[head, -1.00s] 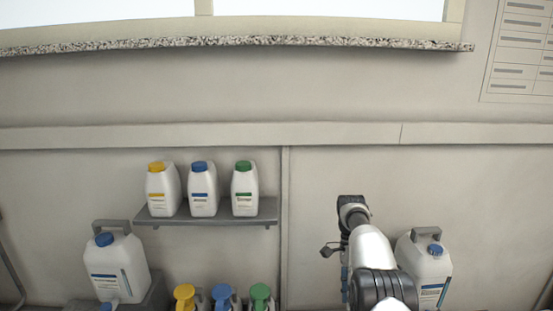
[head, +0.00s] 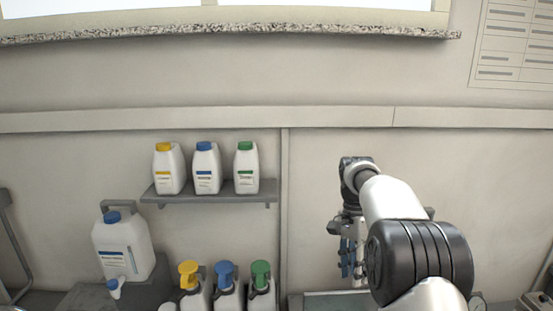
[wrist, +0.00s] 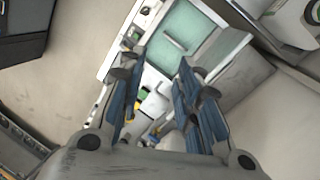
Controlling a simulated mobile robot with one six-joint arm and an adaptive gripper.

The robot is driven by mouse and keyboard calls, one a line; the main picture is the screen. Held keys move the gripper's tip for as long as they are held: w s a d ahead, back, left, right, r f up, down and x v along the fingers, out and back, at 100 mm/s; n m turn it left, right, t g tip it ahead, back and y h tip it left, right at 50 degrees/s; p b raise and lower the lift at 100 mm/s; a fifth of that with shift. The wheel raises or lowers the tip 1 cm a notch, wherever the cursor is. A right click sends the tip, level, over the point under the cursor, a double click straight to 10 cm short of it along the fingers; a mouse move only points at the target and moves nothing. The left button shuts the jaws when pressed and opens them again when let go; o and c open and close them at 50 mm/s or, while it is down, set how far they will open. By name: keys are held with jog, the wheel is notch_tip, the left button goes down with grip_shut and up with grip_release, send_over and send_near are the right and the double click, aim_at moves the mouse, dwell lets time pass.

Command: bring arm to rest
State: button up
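My gripper (head: 352,262) hangs downward at the end of my arm, right of centre in the head view, in front of the wall. In the wrist view the blue-padded fingers of my gripper (wrist: 158,75) are spread apart, with no object visibly clamped between them. Small white, yellow and green items show beyond the gap, too small to make out. My arm covers part of the scene at the lower right of the head view.
A shelf (head: 210,199) holds a yellow-capped bottle (head: 168,170), a blue-capped bottle (head: 206,170) and a green-capped bottle (head: 246,170). A blue-capped jug (head: 122,245) stands at left. Bottles with yellow, blue and green tops (head: 225,275) stand below. A teal-topped unit (wrist: 172,50) lies beneath my gripper.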

jog(key=s+a+r+n+t+b, duration=0.1)
jog(key=s+a+n+t+b, duration=0.2)
jog(key=s, duration=0.5)
jog(key=s+a+r+n+t+b, duration=0.1)
jog(key=s+r+n+b, duration=0.1)
jog(key=s+n+b, duration=0.45)
jog(key=s+f+n+t+b, duration=0.1)
jog(key=s+f+n+b, duration=0.1)
jog(key=s+f, duration=0.4)
jog(key=s+a+f+n+t+b, duration=0.1)
jog(key=s+f+t+b, duration=0.1)
jog(key=s+f, duration=0.5)
jog(key=s+b, duration=0.1)
jog(key=s, duration=0.4)
jog(key=shift+s+a+f+n+t+b, duration=0.2)
jog(key=shift+s+n+t+b, duration=0.1)
jog(key=shift+n+b, duration=0.1)
